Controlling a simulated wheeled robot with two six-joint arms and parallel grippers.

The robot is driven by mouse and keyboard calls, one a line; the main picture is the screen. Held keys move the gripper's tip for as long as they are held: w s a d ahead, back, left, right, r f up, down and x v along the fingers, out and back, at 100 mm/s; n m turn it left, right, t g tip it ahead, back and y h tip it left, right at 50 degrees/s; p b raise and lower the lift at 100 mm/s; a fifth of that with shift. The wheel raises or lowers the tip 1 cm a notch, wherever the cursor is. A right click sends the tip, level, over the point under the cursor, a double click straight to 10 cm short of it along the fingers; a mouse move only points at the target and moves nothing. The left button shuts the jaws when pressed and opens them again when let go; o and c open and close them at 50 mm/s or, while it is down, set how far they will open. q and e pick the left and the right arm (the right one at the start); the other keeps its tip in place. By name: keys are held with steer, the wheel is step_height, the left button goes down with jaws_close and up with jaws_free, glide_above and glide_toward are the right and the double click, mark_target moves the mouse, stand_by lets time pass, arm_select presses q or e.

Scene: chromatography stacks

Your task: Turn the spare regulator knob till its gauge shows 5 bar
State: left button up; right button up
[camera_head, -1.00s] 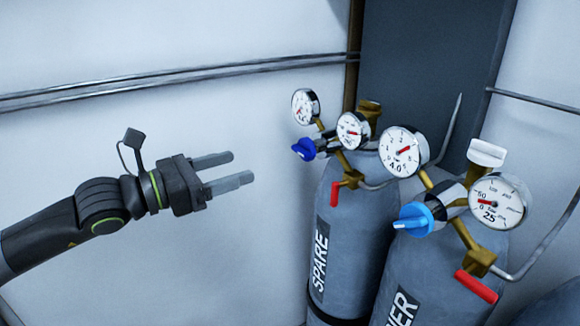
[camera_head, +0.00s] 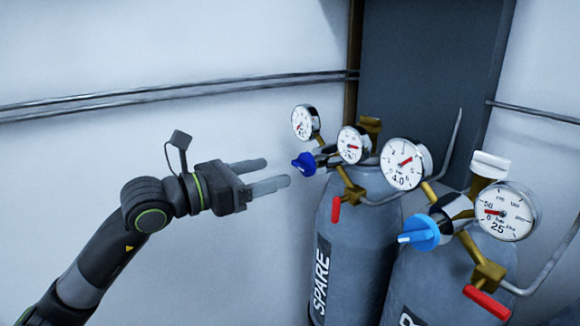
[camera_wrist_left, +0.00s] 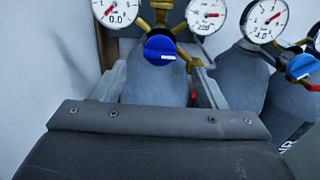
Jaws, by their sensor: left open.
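The spare cylinder (camera_head: 355,245), labelled SPARE, carries a regulator with a dark blue knob (camera_head: 303,163). The knob also shows in the left wrist view (camera_wrist_left: 160,50), ahead of and between my fingers, with a white mark pointing right. The spare regulator's left gauge (camera_head: 305,123) reads 0.0 in the wrist view (camera_wrist_left: 117,10). Its other gauge (camera_head: 353,145) reads about 200 in the wrist view. My left gripper (camera_head: 278,171) is open and empty, just left of the knob, apparently not touching it. My right gripper is out of view.
Red valve levers (camera_head: 336,210) hang below the regulators. Wall rails (camera_head: 180,97) run behind; the left side is free.

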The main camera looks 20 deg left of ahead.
mark_target(297, 165)
arm_select(q)
steer(key=shift+x, duration=2.9)
steer(key=shift+c, duration=0.4)
